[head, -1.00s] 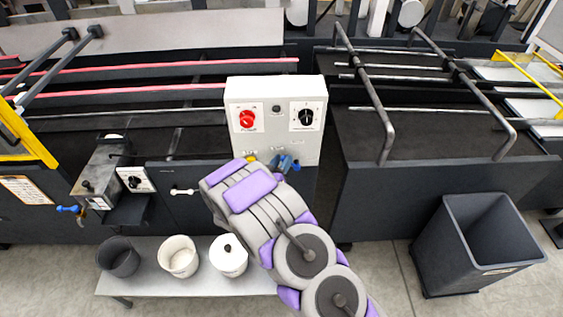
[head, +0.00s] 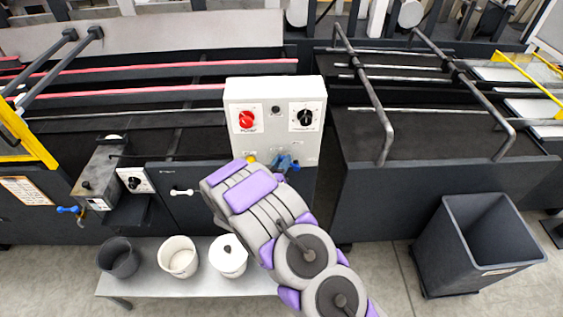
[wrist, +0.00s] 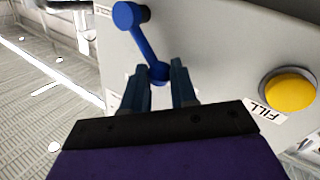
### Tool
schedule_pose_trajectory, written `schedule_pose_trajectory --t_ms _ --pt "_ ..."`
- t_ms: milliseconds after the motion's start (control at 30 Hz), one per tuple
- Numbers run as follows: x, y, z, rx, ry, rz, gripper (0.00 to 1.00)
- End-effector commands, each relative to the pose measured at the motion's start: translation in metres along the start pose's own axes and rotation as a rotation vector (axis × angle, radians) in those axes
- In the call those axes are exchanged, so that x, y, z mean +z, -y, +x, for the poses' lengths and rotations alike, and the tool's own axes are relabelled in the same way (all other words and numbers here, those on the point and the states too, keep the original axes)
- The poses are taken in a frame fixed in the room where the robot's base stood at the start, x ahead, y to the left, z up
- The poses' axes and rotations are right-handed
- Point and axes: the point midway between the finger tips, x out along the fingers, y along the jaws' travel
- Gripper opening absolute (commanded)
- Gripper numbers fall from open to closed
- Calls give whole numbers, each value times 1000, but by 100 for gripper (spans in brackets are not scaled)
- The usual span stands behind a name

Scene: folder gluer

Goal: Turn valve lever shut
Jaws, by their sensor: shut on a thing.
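The blue valve lever (wrist: 141,38) is on the lower part of the pale control box, in the wrist view. It has a round knob at its upper left end and slants down to the right. My gripper (wrist: 158,75) is shut on the lever's lower end, with one finger on each side of it. In the head view my gripper (head: 282,163) is at the bottom edge of the control box (head: 258,110), and a small blue part of the lever (head: 295,168) shows beside it. My arm hides some of the box's lower front.
A yellow button (wrist: 290,92) marked FILL is right of my gripper. A red knob (head: 246,120) and a black knob (head: 306,117) are higher on the box. Several pots stand on a low bench (head: 150,285) at left. A dark bin (head: 452,250) stands at right.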

Motion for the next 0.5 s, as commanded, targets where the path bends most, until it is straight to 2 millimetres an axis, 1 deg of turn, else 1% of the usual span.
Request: schedule_pose_trajectory --t_ms 267,500 --pt "-2 0 0 -9 14 30 0" --pt "-6 -9 4 -29 68 144 0"
